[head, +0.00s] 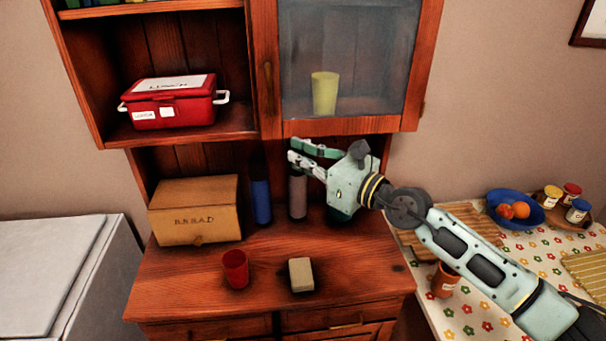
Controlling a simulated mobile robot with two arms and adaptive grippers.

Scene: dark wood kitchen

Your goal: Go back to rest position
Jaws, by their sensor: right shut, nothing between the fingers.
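My right gripper (297,157) is in front of the wooden hutch (330,288), just below the glass door (375,60). Its arm comes in from the lower right. Its fingers point left and are shut with nothing between them. They overlap the top of a grey cylinder (298,198) in the picture; I cannot tell how far apart they are in depth. My left gripper is not in view. The glass door looks closed, with a yellow cup (324,93) behind it.
A bread box (195,210), blue cylinder (261,202), red cup (235,268) and beige block (301,274) stand on the hutch counter. A red lunch box (172,104) sits on the shelf above. At right, a table holds a blue fruit bowl (530,213), jars and an orange cup (445,281).

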